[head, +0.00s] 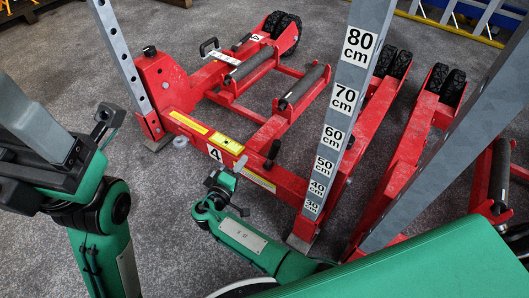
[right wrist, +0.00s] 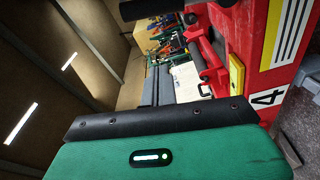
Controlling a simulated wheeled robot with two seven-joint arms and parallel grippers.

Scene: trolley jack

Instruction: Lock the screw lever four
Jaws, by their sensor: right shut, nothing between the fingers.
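The red trolley jack marked 4 (head: 228,143) stands in the middle of the head view, its front beam carrying a yellow block and a "4" label. A short black lever (head: 272,153) sticks up from this beam near the tall scale post; I cannot tell for certain that it is screw lever four. My right gripper (head: 240,163) is shut and empty, in front of the beam just right of the label and apart from the black lever. The right wrist view shows the beam's yellow block (right wrist: 237,75) and "4" label (right wrist: 267,98).
A grey post with height labels (head: 343,103) rises right of the lever. Another grey post (head: 118,52) stands left. More red jack frames (head: 410,160) with black wheels fill the right. Grey carpet (head: 165,215) is free in front of the beam.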

